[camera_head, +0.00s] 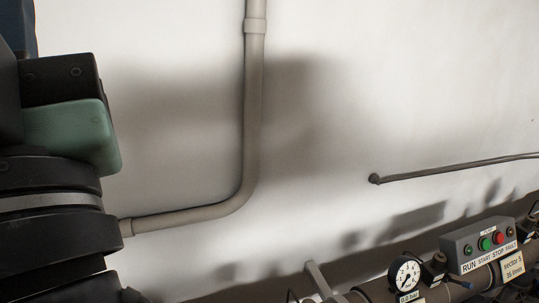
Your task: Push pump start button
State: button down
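A grey pump control box (454,246) sits at the lower right on the manifold pipe. Its front carries a row of controls over a white strip reading RUN START STOP FAULT. The green start button (485,243) is left of the red stop button (498,239). Small lamps sit at either end of the row. Nothing covers the green button. Part of my arm (55,215) fills the left edge, far from the box. My gripper's fingers are not visible.
A pressure gauge (405,275) stands left of the box, and a yellow sector label (512,267) hangs below it. A grey conduit (253,110) bends down the wall behind my arm. A thin dark pipe (450,169) runs above the box. The wall between is bare.

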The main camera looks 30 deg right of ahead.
aim_at(485, 244)
jog(key=l+z, duration=0.15)
jog(key=z, duration=1.45)
jog(key=i+l+z, duration=0.15)
jog(key=l+z, duration=0.15)
jog(key=l, duration=0.25)
jog(key=i, duration=0.05)
